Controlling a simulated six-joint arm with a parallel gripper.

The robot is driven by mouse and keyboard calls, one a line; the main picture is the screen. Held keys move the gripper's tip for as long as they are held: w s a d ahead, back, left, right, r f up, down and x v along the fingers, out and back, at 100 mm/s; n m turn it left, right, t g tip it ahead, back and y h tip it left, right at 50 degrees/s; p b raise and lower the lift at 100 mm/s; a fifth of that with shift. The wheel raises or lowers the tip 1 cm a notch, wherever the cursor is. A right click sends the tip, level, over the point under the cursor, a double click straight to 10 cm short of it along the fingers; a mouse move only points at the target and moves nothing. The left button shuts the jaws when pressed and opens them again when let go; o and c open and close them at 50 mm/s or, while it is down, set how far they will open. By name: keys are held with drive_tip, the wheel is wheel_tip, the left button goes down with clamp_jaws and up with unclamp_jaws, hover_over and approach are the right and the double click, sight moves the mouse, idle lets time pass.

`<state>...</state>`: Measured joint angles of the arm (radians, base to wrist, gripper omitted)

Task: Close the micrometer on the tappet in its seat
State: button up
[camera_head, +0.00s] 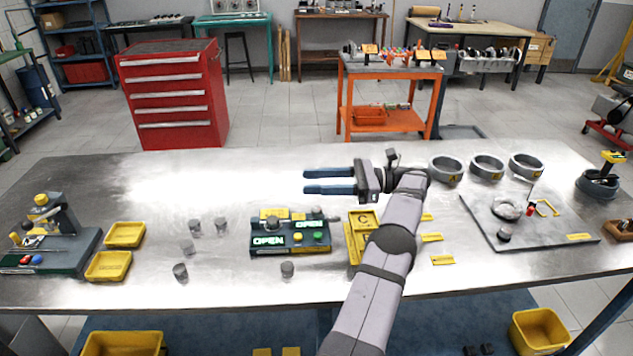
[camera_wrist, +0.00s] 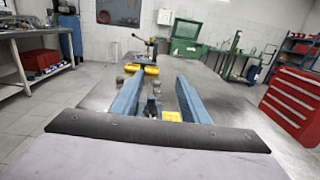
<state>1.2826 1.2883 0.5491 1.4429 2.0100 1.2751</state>
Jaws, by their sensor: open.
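The micrometer station (camera_head: 290,238) is a dark green box on the bench with two lit panels reading OPEN, yellow parts and a green button. A small grey piece sits on its top; I cannot tell whether it is a tappet in its seat. Loose grey cylindrical tappets stand left of it (camera_head: 180,272) and in front of it (camera_head: 287,270). My gripper (camera_head: 306,181) is open and empty, its blue fingers pointing left, above and behind the station. In the wrist view the gripper (camera_wrist: 158,80) shows dark and yellow parts between its fingers, partly hidden.
A yellow tray (camera_head: 362,238) marked C stands right of the station, partly behind my arm. Yellow bins (camera_head: 108,266) and a dark fixture (camera_head: 50,245) are at left. Grey rings (camera_head: 487,167) and a dark plate with parts (camera_head: 525,232) are at right. The back left of the bench is clear.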

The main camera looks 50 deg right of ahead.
drive_tip(key=shift+r, duration=0.55)
